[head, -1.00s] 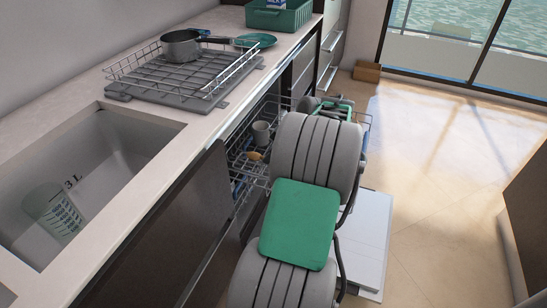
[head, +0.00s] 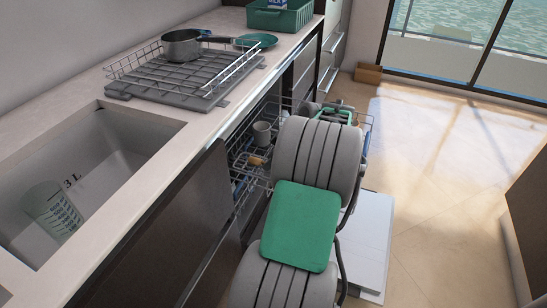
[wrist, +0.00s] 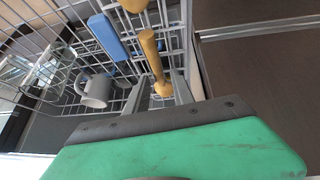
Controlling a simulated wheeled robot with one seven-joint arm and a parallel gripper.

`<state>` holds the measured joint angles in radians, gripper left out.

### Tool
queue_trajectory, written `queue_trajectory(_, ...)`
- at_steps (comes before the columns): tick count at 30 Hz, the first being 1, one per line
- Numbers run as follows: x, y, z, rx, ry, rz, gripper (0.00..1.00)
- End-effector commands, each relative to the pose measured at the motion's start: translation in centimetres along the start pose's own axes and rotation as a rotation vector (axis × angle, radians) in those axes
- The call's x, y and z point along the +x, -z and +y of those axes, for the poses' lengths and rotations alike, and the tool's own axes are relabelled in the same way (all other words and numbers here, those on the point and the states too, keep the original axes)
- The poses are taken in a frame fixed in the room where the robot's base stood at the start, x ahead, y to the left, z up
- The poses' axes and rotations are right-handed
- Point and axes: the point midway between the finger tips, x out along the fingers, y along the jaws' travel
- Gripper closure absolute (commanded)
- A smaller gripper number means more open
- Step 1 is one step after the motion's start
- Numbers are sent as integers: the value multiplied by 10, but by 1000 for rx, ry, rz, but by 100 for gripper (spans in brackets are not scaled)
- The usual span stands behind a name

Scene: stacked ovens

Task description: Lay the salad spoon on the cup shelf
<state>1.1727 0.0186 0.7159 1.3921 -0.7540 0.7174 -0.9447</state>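A wooden utensil (wrist: 151,50), apparently the salad spoon, hangs or stands in a wire dishwasher rack (wrist: 57,20). In the wrist view its light wooden shaft runs down between my gripper's fingers (wrist: 157,93). The two grey fingers are apart, with clear gaps beside the shaft, so my gripper is open around it. In the head view a wooden end (head: 255,160) shows beside a grey mug (head: 262,132); my arm hides much of the rack. I cannot single out the cup shelf with certainty.
Close to the utensil in the wrist view are a blue item (wrist: 106,36), a second wooden piece (wrist: 134,4), the mug (wrist: 95,91) and glassware (wrist: 28,68). A dark cabinet panel (wrist: 245,65) bounds the right. The counter (head: 150,112) and sink (head: 95,165) lie left.

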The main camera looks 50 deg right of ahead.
Motion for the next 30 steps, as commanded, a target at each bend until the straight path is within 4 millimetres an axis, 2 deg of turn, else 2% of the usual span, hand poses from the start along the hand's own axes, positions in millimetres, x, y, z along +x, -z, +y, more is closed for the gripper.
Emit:
queue_trajectory(8,-1,1,0,0,0,0,66)
queue_trajectory(11,-9,6,1,-1,-1,0,66)
queue_trajectory(14,-25,8,3,1,-3,-1,66)
queue_trajectory(21,-90,8,3,1,-4,-1,66)
queue_trajectory(24,-112,7,2,1,-3,0,66)
queue_trajectory(27,-125,7,2,1,-1,0,66)
queue_trajectory(30,-130,6,1,0,0,0,66)
